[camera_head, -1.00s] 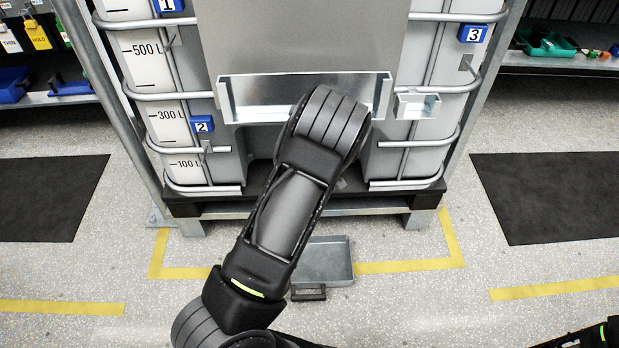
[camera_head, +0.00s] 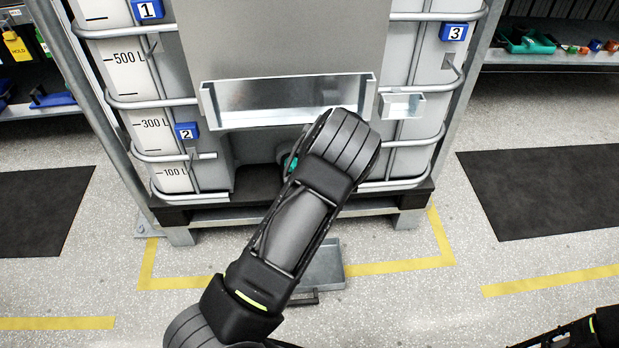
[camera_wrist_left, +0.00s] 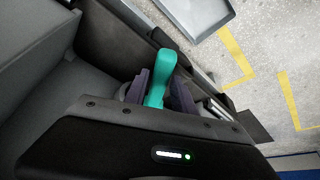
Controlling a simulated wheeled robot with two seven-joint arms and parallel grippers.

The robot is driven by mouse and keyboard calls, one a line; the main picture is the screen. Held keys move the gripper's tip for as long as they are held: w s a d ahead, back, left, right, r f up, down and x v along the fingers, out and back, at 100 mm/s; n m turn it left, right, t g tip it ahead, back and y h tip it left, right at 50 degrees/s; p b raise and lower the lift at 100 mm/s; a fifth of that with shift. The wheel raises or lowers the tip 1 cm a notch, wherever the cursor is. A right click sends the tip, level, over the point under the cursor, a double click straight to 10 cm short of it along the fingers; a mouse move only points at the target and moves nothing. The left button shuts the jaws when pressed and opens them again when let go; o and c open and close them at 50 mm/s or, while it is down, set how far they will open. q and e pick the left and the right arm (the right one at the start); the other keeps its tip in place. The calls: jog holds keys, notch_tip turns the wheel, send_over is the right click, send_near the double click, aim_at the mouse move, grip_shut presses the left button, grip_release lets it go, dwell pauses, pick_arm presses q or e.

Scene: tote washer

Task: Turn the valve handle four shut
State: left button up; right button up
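A teal valve handle (camera_wrist_left: 162,72) shows in the left wrist view, between the two dark fingers of my left gripper (camera_wrist_left: 160,92). The fingers lie close against both sides of it and look shut on it. In the head view only a small teal patch (camera_head: 292,163) shows beside my left arm, low at the front of the white tank (camera_head: 207,165). My left arm hides the rest of the valve there, and my left gripper too. No number four label is visible. My right gripper is not in view; part of my right arm shows at the lower right.
A metal trough (camera_head: 290,122) and a small metal box (camera_head: 402,105) project from the tank front above the valve. Blue tags 1 (camera_head: 148,9), 2 (camera_head: 187,131) and 3 (camera_head: 454,32) mark the tank.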

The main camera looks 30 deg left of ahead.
pick_arm(q)
jog(key=shift+o, duration=1.4)
jog(key=p+v, duration=0.1)
jog(key=v, duration=0.6)
jog(key=shift+d+r+p, duration=0.15)
jog(key=shift+r+p, duration=0.15)
jog(key=shift+r, duration=0.05)
